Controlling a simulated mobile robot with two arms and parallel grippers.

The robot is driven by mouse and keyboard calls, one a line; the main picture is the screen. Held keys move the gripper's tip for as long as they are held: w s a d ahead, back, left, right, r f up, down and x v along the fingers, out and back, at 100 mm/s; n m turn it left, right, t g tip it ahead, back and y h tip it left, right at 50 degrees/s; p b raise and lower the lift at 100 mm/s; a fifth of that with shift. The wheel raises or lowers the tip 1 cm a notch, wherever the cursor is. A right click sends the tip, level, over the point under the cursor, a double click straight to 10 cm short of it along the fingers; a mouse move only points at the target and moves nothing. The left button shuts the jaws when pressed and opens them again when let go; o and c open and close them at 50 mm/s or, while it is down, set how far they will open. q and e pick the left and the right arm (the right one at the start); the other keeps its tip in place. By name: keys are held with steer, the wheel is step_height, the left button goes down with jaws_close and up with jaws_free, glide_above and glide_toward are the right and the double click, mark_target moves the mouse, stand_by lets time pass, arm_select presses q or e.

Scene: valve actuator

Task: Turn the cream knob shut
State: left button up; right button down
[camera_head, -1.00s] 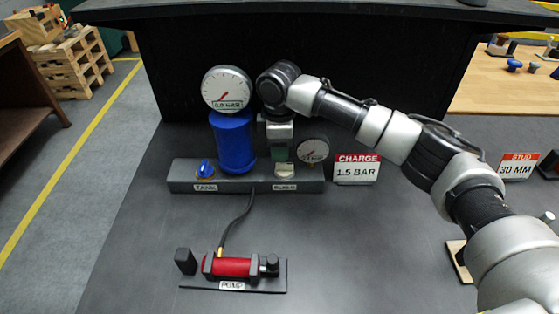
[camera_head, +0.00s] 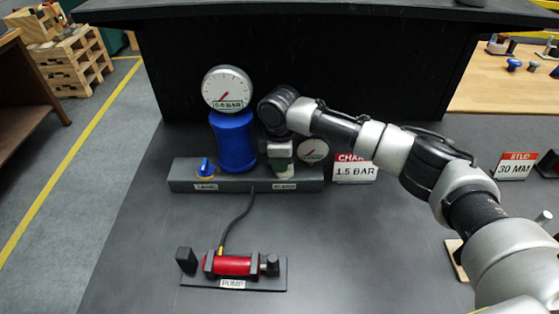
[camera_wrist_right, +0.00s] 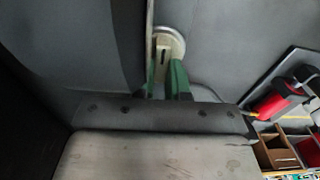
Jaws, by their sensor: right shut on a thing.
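The cream knob (camera_wrist_right: 165,53) sits on the dark manifold block (camera_head: 240,184), at its right end above a small label. My right gripper (camera_head: 282,166) points down over it and hides most of it in the head view. In the right wrist view my green fingertips (camera_wrist_right: 168,76) are closed on the knob's raised grip, with its round base showing beyond them. The knob's exact angle is hard to read. My left gripper is in neither view.
A blue tank (camera_head: 233,142) with a large gauge (camera_head: 227,89) stands left of my gripper. A small gauge (camera_head: 314,151) and the CHARGE sign (camera_head: 355,170) are to the right. A blue knob (camera_head: 205,168) is at the block's left, and a red pump (camera_head: 233,264) lies in front.

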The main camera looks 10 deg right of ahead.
steer(key=shift+r+m+p, duration=0.35)
steer(key=shift+m+p, duration=0.45)
steer(key=shift+p, duration=0.75)
steer(key=shift+w+f+m+p, duration=0.15)
steer(key=shift+f+m+p, duration=0.1)
steer(key=shift+m+p, duration=0.45)
steer(key=c, duration=1.1)
jaws_free()
steer(key=shift+c, duration=0.2)
steer(key=shift+f, duration=0.1)
step_height(320, 180, up, 11)
steer(key=b, duration=0.2)
